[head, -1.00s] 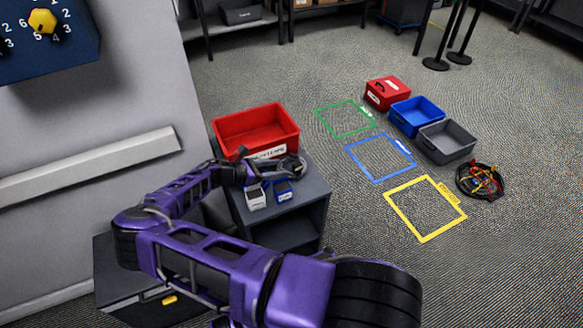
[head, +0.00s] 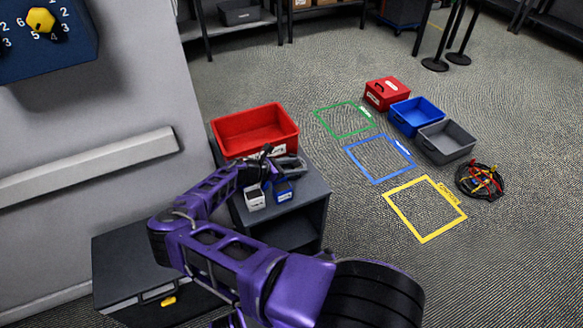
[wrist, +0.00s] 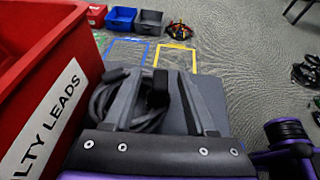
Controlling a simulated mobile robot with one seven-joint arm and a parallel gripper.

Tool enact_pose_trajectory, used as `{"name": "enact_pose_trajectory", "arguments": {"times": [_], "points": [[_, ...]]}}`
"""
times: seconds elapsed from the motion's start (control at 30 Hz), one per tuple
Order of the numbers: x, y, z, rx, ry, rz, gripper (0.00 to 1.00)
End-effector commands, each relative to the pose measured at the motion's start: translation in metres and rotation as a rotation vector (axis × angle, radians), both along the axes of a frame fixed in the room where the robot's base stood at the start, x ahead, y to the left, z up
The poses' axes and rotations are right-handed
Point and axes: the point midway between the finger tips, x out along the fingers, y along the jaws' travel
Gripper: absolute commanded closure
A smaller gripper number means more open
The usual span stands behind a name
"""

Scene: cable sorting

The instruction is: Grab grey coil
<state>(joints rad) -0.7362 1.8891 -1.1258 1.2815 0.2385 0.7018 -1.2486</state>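The grey coil (wrist: 103,98) is a looped dark grey cable on top of the dark cabinet, beside the red bin; it also shows in the head view (head: 291,163). My gripper (wrist: 165,85) points down over the cabinet top at the coil. Its two fingers stand apart, with coil loops around the left finger and partly between the fingers. A black piece, perhaps a plug or strap, stands between them. The fingers hide part of the coil, and I see no firm grip on it.
The red bin (head: 254,130) labelled "leads" stands close on the left. White (head: 254,196) and blue (head: 283,190) small boxes sit at the cabinet's front edge. Floor boxes, taped squares and a cable pile (head: 480,181) lie off to the right.

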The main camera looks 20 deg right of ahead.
Motion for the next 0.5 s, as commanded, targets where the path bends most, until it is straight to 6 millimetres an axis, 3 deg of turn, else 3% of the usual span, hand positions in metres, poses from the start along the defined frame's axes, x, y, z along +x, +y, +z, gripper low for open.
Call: {"name": "enact_pose_trajectory", "arguments": {"times": [0.03, 0.3, 0.5], "points": [[-0.0001, 0.0001, -0.0001, 0.000, 0.000, 0.000, 0.53], [0.0000, 0.0003, 0.0000, 0.000, 0.000, 0.000, 1.00], [0.0000, 0.0003, 0.0000, 0.000, 0.000, 0.000, 1.00]]}}
